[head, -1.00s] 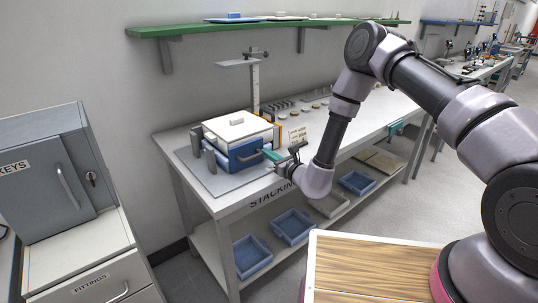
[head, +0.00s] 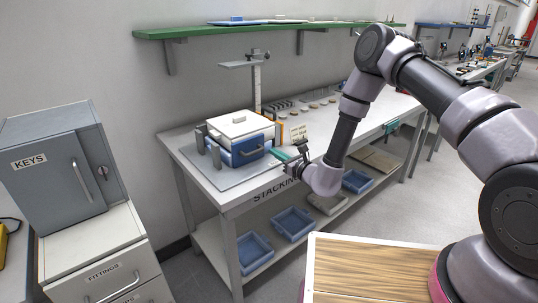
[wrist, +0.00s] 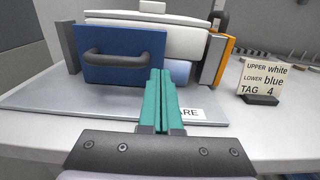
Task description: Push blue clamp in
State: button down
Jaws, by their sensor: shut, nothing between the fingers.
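A box-like stack stands on the bench, with a white upper part (head: 240,124) over a blue lower part (head: 238,152). In the wrist view the blue front panel (wrist: 145,68) carries a dark curved handle (wrist: 118,60). A lighter blue piece (wrist: 180,72) shows beside the panel, partly hidden by my fingers. No part is clearly recognisable as a clamp. My gripper (head: 275,153) is shut and empty, its teal fingers (wrist: 161,75) together in front of the panel's lower right edge. I cannot tell whether the tips touch it.
A tag card (wrist: 265,76) reading "UPPER white, LOWER blue, TAG 4" stands right of the stack. An orange-edged upright (wrist: 222,60) flanks the stack. A measuring post (head: 257,88) rises behind it. A green shelf (head: 270,29) hangs above. Blue trays (head: 292,223) sit below.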

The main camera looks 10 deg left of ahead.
jog(key=v, duration=0.9)
jog(key=shift+d, duration=0.25)
